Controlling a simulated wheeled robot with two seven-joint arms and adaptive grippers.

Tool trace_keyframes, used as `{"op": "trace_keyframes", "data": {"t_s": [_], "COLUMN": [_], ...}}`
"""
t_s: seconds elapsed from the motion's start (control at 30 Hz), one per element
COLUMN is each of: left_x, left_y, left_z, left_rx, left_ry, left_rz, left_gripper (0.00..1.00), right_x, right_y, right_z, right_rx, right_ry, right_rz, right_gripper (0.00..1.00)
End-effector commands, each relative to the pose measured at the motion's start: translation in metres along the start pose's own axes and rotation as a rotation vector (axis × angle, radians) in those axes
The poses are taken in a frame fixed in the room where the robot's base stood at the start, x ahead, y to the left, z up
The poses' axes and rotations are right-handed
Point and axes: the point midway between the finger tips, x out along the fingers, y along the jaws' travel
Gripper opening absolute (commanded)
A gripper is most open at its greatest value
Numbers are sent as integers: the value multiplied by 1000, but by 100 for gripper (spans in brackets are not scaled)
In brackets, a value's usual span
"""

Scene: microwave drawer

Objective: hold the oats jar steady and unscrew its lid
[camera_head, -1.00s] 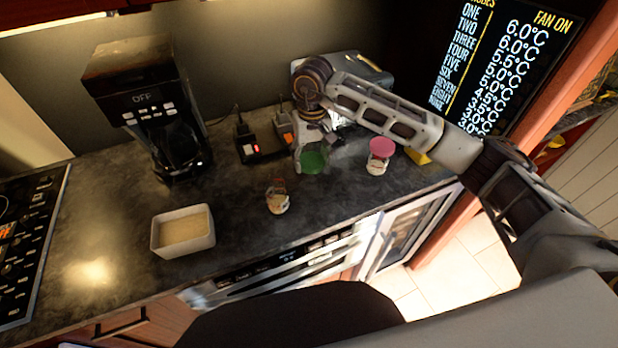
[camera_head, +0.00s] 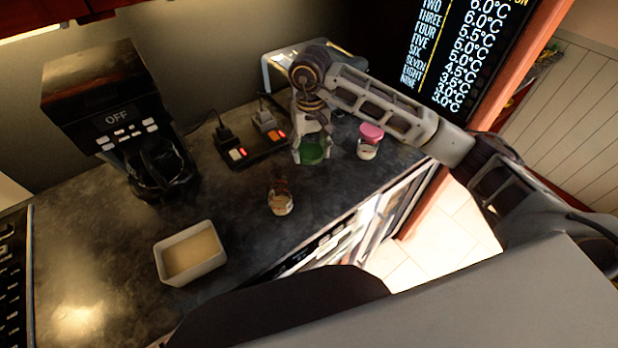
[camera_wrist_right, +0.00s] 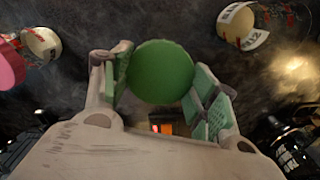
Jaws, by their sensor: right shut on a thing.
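My right gripper (camera_head: 312,148) points down over the counter, with its fingers around a round green lid (camera_head: 313,153). In the right wrist view the green lid (camera_wrist_right: 161,71) sits between the padded fingers of my right gripper (camera_wrist_right: 165,90), which is shut on it. The lid hides whatever is under it, so I cannot tell whether a jar is there. A small jar with pale contents (camera_head: 281,203) stands nearer the front. It also shows with its label in the right wrist view (camera_wrist_right: 240,26). No label reads clearly as oats. My left gripper is not in view.
A pink-lidded jar (camera_head: 369,142) stands right of my right gripper. A power strip with plugs (camera_head: 250,150) lies just left of it. A white rectangular dish (camera_head: 190,254) and a coffee maker (camera_head: 130,135) stand further left. A toaster-like box (camera_head: 285,72) is behind.

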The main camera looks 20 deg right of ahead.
Motion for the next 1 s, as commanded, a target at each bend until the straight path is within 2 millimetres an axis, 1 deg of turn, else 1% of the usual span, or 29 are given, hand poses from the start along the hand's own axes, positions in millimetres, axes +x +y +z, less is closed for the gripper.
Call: {"op": "trace_keyframes", "data": {"t_s": [0.17,0.27,0.43,0.7,0.83,1.0], "left_x": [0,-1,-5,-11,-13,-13], "left_y": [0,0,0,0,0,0], "left_z": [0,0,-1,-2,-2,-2], "left_rx": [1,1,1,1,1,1], "left_ry": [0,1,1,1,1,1], "left_rz": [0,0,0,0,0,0], "left_gripper": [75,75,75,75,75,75], "right_x": [1,5,21,52,60,63], "right_y": [0,0,0,0,0,0], "right_z": [0,0,0,1,0,0], "right_rx": [0,0,1,0,0,0], "right_ry": [-1,-2,-3,-3,-1,0], "right_rz": [0,0,-1,0,-1,0], "right_gripper": [31,31,31,31,31,31]}}
